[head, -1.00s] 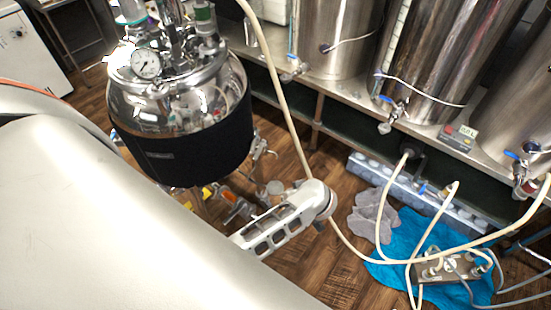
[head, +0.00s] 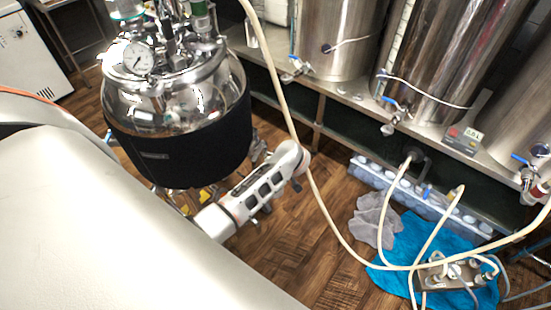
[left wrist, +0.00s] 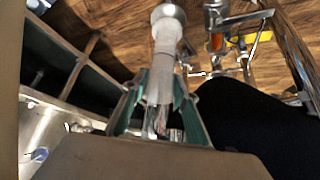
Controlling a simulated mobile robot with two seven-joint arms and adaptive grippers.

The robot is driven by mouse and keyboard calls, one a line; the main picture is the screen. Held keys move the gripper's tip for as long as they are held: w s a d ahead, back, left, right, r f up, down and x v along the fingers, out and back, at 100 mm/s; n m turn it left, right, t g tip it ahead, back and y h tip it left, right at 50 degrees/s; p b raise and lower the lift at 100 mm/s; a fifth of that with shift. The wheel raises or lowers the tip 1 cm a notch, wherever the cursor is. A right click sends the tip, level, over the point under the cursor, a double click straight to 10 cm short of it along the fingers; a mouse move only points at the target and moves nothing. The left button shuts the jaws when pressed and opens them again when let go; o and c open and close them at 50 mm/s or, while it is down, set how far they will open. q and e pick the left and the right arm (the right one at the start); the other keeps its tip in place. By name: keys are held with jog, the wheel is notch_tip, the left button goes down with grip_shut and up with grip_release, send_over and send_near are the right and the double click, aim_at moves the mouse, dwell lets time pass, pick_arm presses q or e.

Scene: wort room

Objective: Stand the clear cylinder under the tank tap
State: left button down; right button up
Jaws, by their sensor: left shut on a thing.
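In the left wrist view my left gripper (left wrist: 160,108) is shut on the clear cylinder (left wrist: 164,62). The cylinder stands out between the green-padded fingers, with its round grey foot at the top of that picture, over the wooden floor. In the head view my left arm covers the space beside the kettle, and I cannot make out the gripper or the cylinder there. A tank tap with a blue handle (head: 391,122) hangs at the bench edge, right of my arm and apart from it. My right gripper is in neither view.
A steel kettle with a black jacket (head: 190,145) stands close to my arm; the jacket (left wrist: 255,125) also fills the wrist view's right side. A pale hose (head: 283,95) hangs past my arm. Grey and blue cloths (head: 395,285) lie on the floor. Bare floor (head: 310,260) shows in front.

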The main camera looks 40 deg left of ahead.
pick_arm(q)
jog(key=f, duration=0.1)
jog(key=f+b, duration=0.1)
jog(key=f, duration=0.1)
jog(key=shift+w+a+f+b, duration=0.1)
jog(key=shift+a+f+b, duration=0.2)
jog(key=shift+f, duration=0.05)
jog(key=shift+w, duration=0.1)
jog(key=shift+r, duration=0.2)
jog(key=shift+f, duration=0.3)
jog(key=c, duration=1.6)
grip_release()
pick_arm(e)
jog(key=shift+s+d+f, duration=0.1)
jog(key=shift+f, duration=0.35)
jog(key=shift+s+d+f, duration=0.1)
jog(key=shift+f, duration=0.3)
